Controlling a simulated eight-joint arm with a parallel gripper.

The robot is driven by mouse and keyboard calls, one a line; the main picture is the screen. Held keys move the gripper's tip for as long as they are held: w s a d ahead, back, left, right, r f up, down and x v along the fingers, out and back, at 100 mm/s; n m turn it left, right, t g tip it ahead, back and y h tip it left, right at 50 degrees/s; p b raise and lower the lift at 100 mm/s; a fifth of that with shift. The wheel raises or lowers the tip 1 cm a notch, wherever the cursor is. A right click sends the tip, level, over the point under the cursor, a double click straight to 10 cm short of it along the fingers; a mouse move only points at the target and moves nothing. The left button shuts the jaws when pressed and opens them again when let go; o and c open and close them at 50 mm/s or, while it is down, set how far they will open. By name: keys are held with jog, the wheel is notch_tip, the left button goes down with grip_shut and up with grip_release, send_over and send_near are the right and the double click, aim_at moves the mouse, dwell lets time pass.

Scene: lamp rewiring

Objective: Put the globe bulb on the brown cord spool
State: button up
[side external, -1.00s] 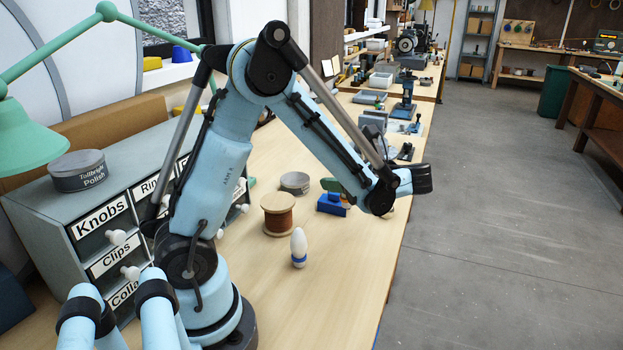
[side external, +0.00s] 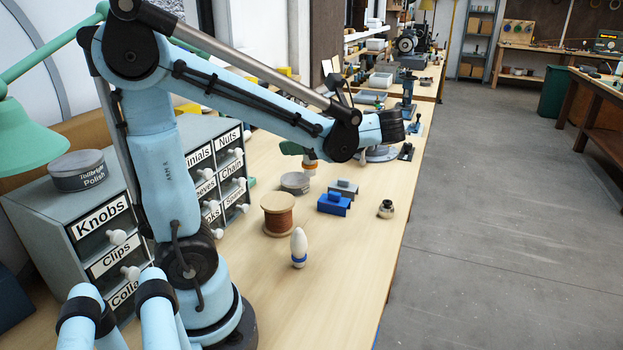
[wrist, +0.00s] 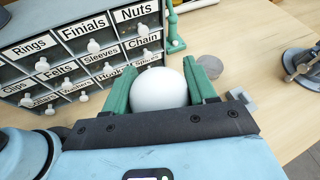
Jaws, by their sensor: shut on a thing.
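My gripper (wrist: 160,82) has its green fingers shut on the white globe bulb (wrist: 158,92) in the wrist view. In the side view the gripper (side external: 303,152) is partly hidden behind my forearm. Only the lower part of the bulb (side external: 310,169), with an orange band, shows there; it hangs beyond the spool, near the grey tin. The brown cord spool (side external: 278,214) stands upright on the bench with pale flanges, and its top is empty. The spool is not visible in the wrist view.
A white bulb with a blue band (side external: 299,248) stands in front of the spool. A grey tin (side external: 295,183), blue block (side external: 333,205), grey block (side external: 344,188) and small socket (side external: 386,209) are around it. The labelled drawer cabinet (side external: 102,218) is left.

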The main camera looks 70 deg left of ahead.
jog(key=shift+s+a+f, duration=0.7)
jog(key=shift+a+f, duration=0.9)
jog(key=shift+f, duration=0.15)
jog(key=shift+s+a+f, duration=0.7)
jog(key=shift+a+f, duration=0.9)
jog(key=shift+f, duration=0.1)
jog(key=shift+s+a+f, duration=0.7)
jog(key=shift+a+f, duration=0.9)
jog(key=shift+f, duration=0.15)
jog(key=o, duration=1)
jog(key=shift+f, duration=0.15)
jog(key=shift+o, duration=0.2)
